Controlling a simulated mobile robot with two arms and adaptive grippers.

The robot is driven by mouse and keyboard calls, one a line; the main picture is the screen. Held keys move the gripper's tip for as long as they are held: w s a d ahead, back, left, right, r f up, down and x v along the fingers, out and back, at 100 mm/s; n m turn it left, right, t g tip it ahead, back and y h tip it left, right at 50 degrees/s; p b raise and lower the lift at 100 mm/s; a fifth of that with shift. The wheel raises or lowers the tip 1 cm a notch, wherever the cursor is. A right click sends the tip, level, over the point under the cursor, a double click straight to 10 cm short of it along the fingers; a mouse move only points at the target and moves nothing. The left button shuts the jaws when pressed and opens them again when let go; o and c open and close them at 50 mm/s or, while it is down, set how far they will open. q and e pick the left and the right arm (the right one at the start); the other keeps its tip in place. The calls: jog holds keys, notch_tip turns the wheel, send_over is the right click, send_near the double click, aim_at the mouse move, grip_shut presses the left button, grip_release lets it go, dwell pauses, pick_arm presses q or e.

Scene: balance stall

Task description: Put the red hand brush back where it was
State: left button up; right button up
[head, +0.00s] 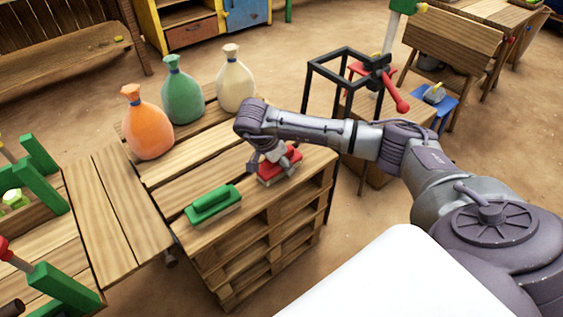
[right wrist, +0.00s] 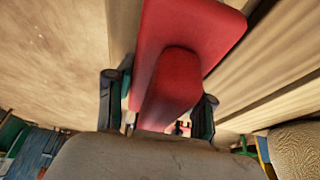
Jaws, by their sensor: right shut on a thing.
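The red hand brush (head: 281,166) is at the right edge of the wooden pallet stack, under my right gripper (head: 272,160). In the right wrist view the red brush (right wrist: 187,60) shows large, with its raised handle between the two dark fingers of my right gripper (right wrist: 158,108). The gripper is shut on the handle. I cannot tell whether the brush touches the pallet top. A green hand brush (head: 213,204) lies on the pallet stack (head: 262,232), to the left of the red one. My left gripper is not in view.
Orange (head: 147,122), green (head: 182,90) and cream (head: 235,78) tied sacks stand at the back of the pallet top. A black frame (head: 345,68) with a red-handled device stands beyond the arm. Pallet boards between the sacks and the brushes are clear.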

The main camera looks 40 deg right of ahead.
jog(key=o, duration=1.1)
jog(key=shift+f, duration=0.15)
jog(key=shift+a+r, duration=0.15)
jog(key=shift+r, duration=0.4)
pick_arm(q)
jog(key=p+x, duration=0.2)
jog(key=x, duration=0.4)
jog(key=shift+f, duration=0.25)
pick_arm(e)
jog(key=v, duration=1.1)
jog(key=shift+r, duration=0.1)
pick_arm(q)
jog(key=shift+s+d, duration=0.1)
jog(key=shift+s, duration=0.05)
